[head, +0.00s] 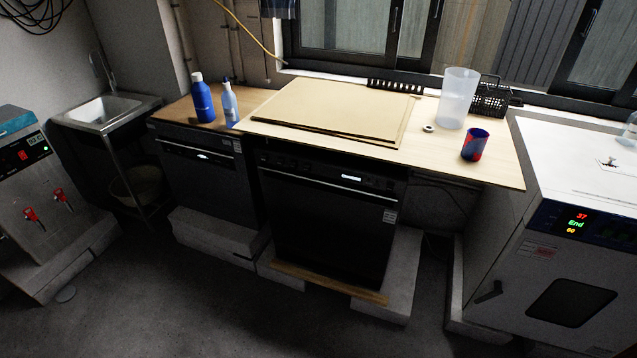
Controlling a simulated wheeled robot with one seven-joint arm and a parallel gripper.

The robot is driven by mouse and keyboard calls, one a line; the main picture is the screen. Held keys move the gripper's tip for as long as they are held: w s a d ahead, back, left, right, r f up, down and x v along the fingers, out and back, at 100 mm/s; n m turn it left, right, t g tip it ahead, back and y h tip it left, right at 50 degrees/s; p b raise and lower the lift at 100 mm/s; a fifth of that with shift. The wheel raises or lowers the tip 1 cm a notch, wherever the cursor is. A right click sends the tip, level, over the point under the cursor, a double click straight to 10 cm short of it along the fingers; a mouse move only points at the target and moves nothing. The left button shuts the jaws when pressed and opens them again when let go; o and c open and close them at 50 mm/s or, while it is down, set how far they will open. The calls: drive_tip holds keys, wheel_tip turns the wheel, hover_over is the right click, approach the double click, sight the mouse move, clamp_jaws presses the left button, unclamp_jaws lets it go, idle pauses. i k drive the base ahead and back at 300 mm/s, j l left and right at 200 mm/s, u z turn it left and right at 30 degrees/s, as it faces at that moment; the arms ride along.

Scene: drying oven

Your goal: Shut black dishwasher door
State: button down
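Two black dishwashers stand side by side under a wooden worktop. The larger one (330,225) is in the middle of the head view, with a lit display near its top edge. Its door is upright or nearly so; I cannot tell whether a small gap is left at the top. The other black dishwasher (208,185) is to its left, its front also about upright, with a small white light on it. Both interiors are hidden. My gripper is not in view.
The worktop (470,165) holds blue bottles (203,102), boards (335,108), a clear container (457,98) and a red-blue cup (474,145). A white oven (570,220) stands right, a sink (105,110) and dispenser (35,190) left. Concrete plinths jut out below the dishwashers; the front floor is clear.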

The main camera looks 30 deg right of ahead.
sight(341, 213)
drive_tip(key=i+j+z, duration=0.3)
drive_tip(key=i+j, duration=0.15)
drive_tip(key=i+j+z, duration=0.25)
drive_tip(key=j, duration=0.3)
drive_tip(key=i+j, duration=0.3)
drive_tip(key=j, duration=0.15)
drive_tip(key=i+j, duration=0.3)
drive_tip(key=i+j+z, duration=0.1)
drive_tip(key=i+j, duration=0.2)
drive_tip(key=j, duration=0.25)
drive_tip(key=i+j, duration=0.3)
drive_tip(key=j, duration=0.15)
drive_tip(key=i+j, duration=0.3)
drive_tip(key=j, duration=0.15)
drive_tip(key=z, duration=0.05)
